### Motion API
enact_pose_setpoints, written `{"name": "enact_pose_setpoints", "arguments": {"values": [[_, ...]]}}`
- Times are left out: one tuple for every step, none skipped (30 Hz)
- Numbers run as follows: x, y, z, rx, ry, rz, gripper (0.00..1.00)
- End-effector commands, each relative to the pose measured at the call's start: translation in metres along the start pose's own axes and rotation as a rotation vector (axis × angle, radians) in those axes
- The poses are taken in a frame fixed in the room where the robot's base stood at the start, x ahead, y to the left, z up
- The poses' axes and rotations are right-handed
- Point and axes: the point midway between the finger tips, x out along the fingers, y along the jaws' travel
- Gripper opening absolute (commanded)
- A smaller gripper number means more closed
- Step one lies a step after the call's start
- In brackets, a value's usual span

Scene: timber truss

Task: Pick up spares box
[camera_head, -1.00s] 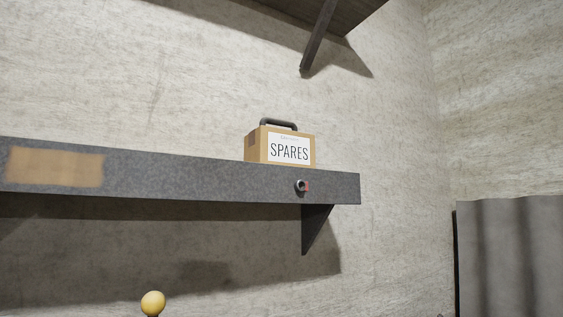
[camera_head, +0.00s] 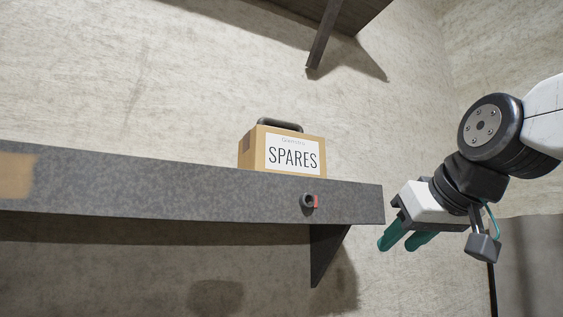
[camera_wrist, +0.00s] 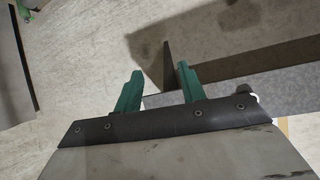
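The spares box (camera_head: 290,153) is a tan carton with a white label reading SPARES and a dark handle on top. It stands upright on the grey shelf (camera_head: 180,190), near its right end. My gripper (camera_head: 405,240) is to the right of the shelf's end and lower than the box, apart from both. Its two green fingers are spread, with nothing between them. In the wrist view the open fingers (camera_wrist: 158,88) point toward the shelf end and its bracket. A small tan and white patch at the right edge there may be the box, mostly out of frame.
A dark triangular bracket (camera_head: 326,250) is under the shelf's right end. Another dark shelf (camera_head: 345,12) hangs above. The wall space right of the box is free.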

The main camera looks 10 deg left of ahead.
Motion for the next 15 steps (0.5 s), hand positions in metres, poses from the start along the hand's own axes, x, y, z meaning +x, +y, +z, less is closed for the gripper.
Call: {"name": "enact_pose_setpoints", "arguments": {"values": [[-0.004, -0.017, -0.045, -0.028, 0.093, -0.035, 0.4], [-0.007, -0.026, -0.069, -0.041, 0.148, -0.054, 0.4], [-0.013, -0.037, -0.099, -0.058, 0.218, -0.075, 0.4], [-0.018, -0.045, -0.119, -0.066, 0.266, -0.09, 0.4], [-0.024, -0.053, -0.137, -0.075, 0.31, -0.102, 0.4], [-0.03, -0.062, -0.158, -0.083, 0.363, -0.118, 0.4], [-0.035, -0.067, -0.171, -0.088, 0.397, -0.128, 0.4], [-0.04, -0.072, -0.183, -0.092, 0.428, -0.136, 0.4], [-0.045, -0.078, -0.196, -0.096, 0.462, -0.145, 0.4], [-0.049, -0.081, -0.203, -0.098, 0.483, -0.15, 0.4], [-0.051, -0.084, -0.209, -0.099, 0.499, -0.155, 0.4], [-0.053, -0.087, -0.215, -0.101, 0.515, -0.16, 0.4], [-0.053, -0.088, -0.22, -0.101, 0.524, -0.161, 0.4], [-0.051, -0.089, -0.223, -0.102, 0.53, -0.163, 0.4], [-0.047, -0.091, -0.227, -0.102, 0.533, -0.164, 0.4]]}}
